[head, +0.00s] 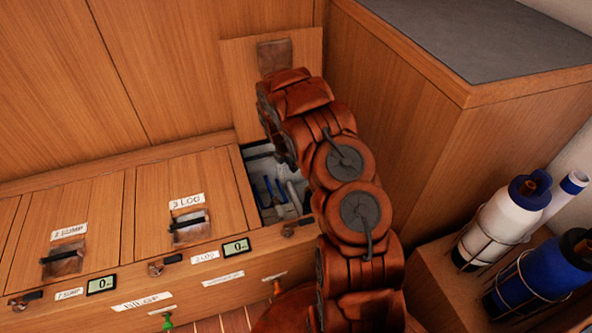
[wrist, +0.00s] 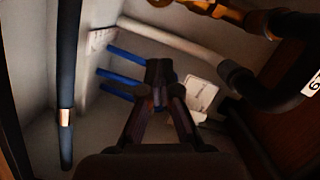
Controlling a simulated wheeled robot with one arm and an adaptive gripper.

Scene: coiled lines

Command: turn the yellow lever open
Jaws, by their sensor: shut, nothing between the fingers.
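In the wrist view, a yellow-orange part (wrist: 205,8) runs along the top edge, joined to a brass-coloured fitting; only a piece of it shows, and I cannot tell whether it is the lever. My gripper (wrist: 160,72) is shut and empty inside an open locker, with its fingertips below and left of that part, apart from it in the picture. In the head view my arm covers the gripper and much of the open locker (head: 262,170); no yellow lever can be made out there.
Several blue bars (wrist: 122,90) project from the locker's pale wall. A dark vertical pipe (wrist: 66,90) stands at left; a white pipe (wrist: 175,38) meets a black hose (wrist: 262,90) at right. The raised lid (head: 240,75) leans behind my arm. Bottles (head: 505,215) stand at right.

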